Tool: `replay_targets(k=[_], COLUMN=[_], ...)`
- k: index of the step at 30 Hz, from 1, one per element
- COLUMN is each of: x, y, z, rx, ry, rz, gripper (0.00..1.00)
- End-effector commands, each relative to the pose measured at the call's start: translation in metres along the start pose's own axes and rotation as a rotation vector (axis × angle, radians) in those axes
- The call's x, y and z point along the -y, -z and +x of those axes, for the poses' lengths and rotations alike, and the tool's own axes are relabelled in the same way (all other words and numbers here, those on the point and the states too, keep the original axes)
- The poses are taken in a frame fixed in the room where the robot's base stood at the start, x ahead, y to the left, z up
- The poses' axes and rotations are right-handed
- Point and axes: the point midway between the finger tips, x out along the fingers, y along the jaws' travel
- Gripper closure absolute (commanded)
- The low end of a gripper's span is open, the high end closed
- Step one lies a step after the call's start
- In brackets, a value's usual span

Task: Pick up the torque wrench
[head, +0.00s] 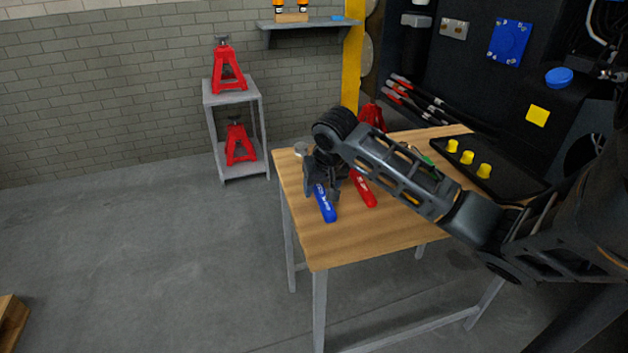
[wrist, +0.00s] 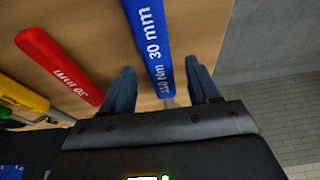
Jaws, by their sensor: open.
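In the head view my gripper (head: 325,181) is low over the table and hides part of the tool. I cannot tell whether the fingers touch it.
A yellow handle (wrist: 22,95) lies farther left in the wrist view. A black tray (head: 510,180) with yellow pieces is at the table's right. The table's front is clear.

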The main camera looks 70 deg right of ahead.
Motion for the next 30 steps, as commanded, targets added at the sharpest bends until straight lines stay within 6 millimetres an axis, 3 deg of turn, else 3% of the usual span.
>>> replay_targets(k=[4,12,30], x=[-0.0001,0.0004,0.0005], y=[0.0005,0.0005,0.0005], z=[0.0139,0.0159,0.0156], rx=[0.000,-0.001,-0.001], ry=[-0.001,0.001,0.001], rz=[0.000,0.001,0.000], gripper=[0.39,0.40,0.98])
